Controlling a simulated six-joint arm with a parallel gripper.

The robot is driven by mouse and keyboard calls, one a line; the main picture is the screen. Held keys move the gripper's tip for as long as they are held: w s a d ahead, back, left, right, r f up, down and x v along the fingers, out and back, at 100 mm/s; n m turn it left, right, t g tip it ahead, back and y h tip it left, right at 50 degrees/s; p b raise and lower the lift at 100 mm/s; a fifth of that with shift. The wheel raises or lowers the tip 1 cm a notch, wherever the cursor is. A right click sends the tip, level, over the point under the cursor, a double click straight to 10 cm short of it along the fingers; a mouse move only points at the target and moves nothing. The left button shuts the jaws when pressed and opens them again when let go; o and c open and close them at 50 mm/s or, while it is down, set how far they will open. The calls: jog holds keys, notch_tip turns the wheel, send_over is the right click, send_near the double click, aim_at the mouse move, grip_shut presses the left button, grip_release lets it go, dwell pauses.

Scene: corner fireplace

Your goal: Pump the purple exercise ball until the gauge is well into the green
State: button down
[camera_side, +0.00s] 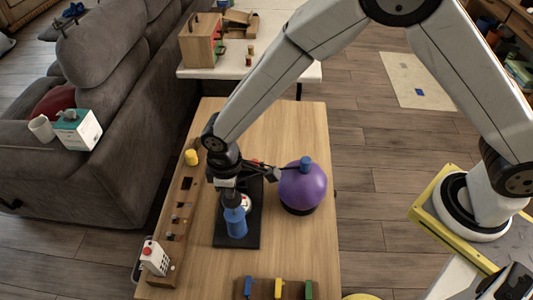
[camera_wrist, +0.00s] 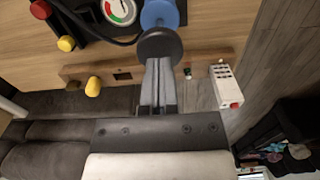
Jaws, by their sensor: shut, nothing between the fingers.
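The purple exercise ball (camera_side: 303,190) sits on a dark ring on the wooden table, with a blue piece on top. Left of it, the blue pump (camera_side: 236,224) stands upright on a black base plate (camera_side: 252,238); its blue body also shows in the wrist view (camera_wrist: 159,14). A round gauge (camera_wrist: 120,9) with red and green zones is beside the pump, cut off by the frame top; I cannot read its needle surely. My gripper (camera_wrist: 159,64) is shut and empty, fingertips at the pump's round black knob (camera_wrist: 160,46). Whether they touch it I cannot tell.
A wooden strip with several small fittings (camera_side: 172,232) runs along the table's left side. A yellow knob (camera_side: 191,157) and a white box with a red button (camera_side: 154,258) are there. Coloured pegs (camera_side: 279,288) stand at the front. A grey sofa (camera_side: 110,120) is left.

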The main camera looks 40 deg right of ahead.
aim_at(232, 202)
jog(key=shift+f, duration=2.75)
jog(key=shift+r, duration=3.55)
jog(key=shift+f, duration=0.15)
jog(key=shift+f, duration=3.45)
jog(key=shift+r, duration=3.6)
